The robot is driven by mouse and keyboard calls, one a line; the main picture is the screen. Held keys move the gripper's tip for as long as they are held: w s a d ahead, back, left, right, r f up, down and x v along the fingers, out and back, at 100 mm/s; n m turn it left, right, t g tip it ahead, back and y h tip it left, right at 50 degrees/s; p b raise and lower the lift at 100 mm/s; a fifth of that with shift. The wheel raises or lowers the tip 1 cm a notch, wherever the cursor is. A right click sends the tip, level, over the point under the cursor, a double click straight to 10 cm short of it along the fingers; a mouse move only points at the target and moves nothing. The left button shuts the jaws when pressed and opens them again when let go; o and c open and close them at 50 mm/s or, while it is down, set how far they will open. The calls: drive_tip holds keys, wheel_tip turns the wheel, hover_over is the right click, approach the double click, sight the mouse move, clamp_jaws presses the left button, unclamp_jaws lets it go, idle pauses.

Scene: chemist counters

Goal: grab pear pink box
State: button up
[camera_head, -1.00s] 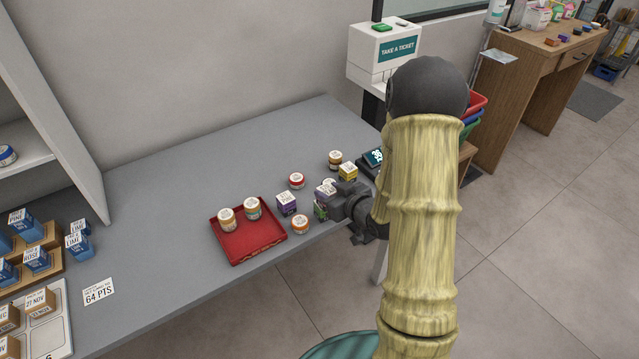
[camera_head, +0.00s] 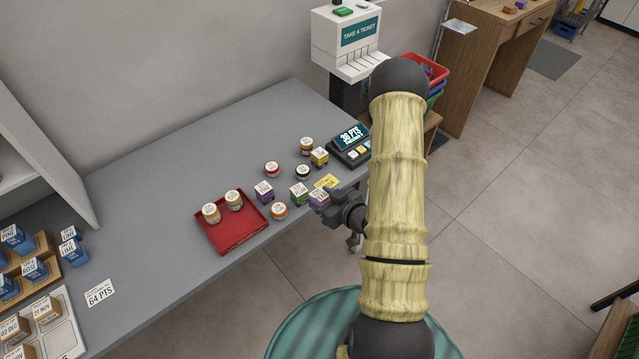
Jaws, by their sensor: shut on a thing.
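My gripper (camera_head: 331,199) is at the front edge of the grey counter (camera_head: 180,175), shut on a small pinkish-purple box (camera_head: 317,197) with a white label. The label is too small to read, so I cannot tell whether it says pear. My jaws cover part of this box, and I cannot tell whether it is clear of the counter. A green box (camera_head: 299,195) stands just left of it. A darker purple box (camera_head: 264,191) stands farther left.
Jars stand close by: orange (camera_head: 279,211), red (camera_head: 272,169) and black (camera_head: 303,172). A yellow box (camera_head: 319,157) and a display device (camera_head: 350,144) are behind. A red tray (camera_head: 232,237) holds two jars. The counter's back left is clear.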

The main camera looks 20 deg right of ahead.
drive_tip(key=shift+s+p, duration=0.45)
drive_tip(key=shift+p, duration=0.2)
